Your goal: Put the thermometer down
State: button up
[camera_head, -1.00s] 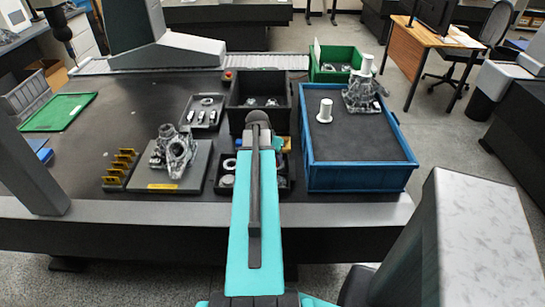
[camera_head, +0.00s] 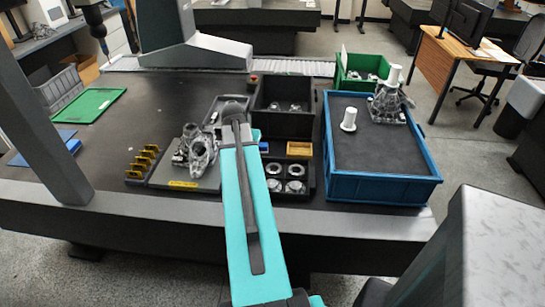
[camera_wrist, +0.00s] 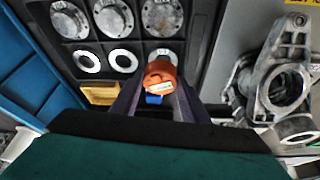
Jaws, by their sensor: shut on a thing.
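The thermometer (camera_wrist: 160,74) shows in the wrist view as an orange rounded body with a small pale label or display and a blue part below it. My gripper (camera_wrist: 157,92) is shut on it, with a dark finger on each side. Its far end is hidden, and I cannot tell whether it touches anything. In the head view my own teal arm hides the gripper and the thermometer.
A black tray (camera_head: 310,178) holds several metal rings and discs. A metal casting (camera_head: 198,152) sits on a grey plate, with a yellow rack (camera_head: 143,163) beside it. A blue crate (camera_head: 385,190) stands right. The dark table (camera_head: 130,125) has free room left, near a green mat (camera_head: 88,106).

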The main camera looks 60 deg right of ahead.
jog(key=w+a+r+n+t+y, duration=0.1)
jog(key=w+a+r+n, duration=0.35)
jog(key=w+a, duration=0.7)
jog(key=w+a+r+n+t+y, duration=0.1)
jog(key=w+a+r+n, duration=0.3)
jog(key=w+a, duration=0.75)
jog(key=w+a+r+n, duration=0.1)
jog(key=a+r+n, duration=0.1)
jog(key=a, duration=0.9)
jog(key=w+a+r+n+t+y, duration=0.1)
jog(key=a+r, duration=0.3)
jog(key=a, duration=0.7)
jog(key=w+a+r+n+y, duration=0.1)
jog(key=w+a+r+n, duration=0.1)
jog(key=a, duration=0.9)
jog(key=shift+w+r+n, duration=0.15)
jog(key=shift+r+n, duration=0.75)
jog(key=shift+n, duration=0.15)
